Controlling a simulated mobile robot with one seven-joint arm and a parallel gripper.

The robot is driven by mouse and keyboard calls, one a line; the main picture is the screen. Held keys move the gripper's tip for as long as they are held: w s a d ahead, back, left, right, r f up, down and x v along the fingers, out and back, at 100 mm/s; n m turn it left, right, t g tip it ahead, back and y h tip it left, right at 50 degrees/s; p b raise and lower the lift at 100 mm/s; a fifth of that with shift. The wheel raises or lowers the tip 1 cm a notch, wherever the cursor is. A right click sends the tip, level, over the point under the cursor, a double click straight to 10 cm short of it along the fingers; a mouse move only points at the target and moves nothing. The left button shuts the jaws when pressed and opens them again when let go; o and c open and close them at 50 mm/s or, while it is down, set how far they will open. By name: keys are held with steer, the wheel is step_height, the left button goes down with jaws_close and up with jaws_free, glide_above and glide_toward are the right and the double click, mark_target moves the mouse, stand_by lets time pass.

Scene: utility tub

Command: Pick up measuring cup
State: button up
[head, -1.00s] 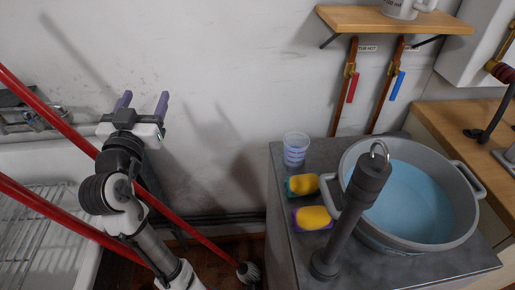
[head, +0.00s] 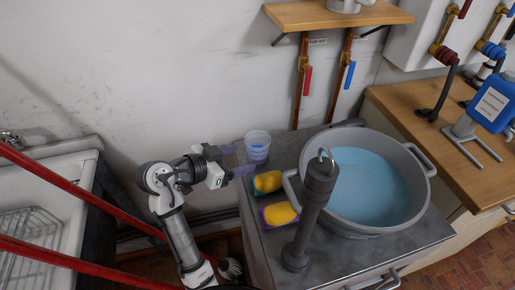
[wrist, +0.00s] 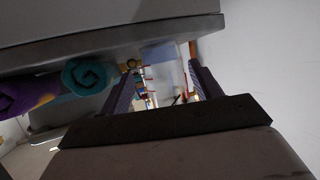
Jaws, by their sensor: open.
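The measuring cup is a clear cup (head: 257,150) with a bluish lower part. It stands upright at the back left corner of the grey cabinet top in the head view. My gripper (head: 238,161) is open just left of it, fingers pointing right towards it. In the wrist view a see-through shape, probably the cup (wrist: 170,73), shows between the two spread fingers of my gripper (wrist: 163,82). I cannot tell whether the fingers touch it.
A grey tub (head: 424,195) of blue water stands to the right, behind a dark post (head: 307,215). A wall is behind; red poles (head: 75,196) cross at left.

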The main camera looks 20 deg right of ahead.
mark_target(249, 155)
steer(key=p+x, duration=0.1)
steer(key=x, duration=0.4)
steer(key=shift+r+p, duration=0.2)
steer(key=shift+p, duration=0.2)
steer(key=shift+w+d+f, duration=0.2)
steer(key=shift+d+f, duration=0.1)
steer(key=shift+d, duration=0.1)
steer(key=c, duration=0.8)
steer(key=shift+o, duration=0.2)
steer(key=shift+r, duration=0.15)
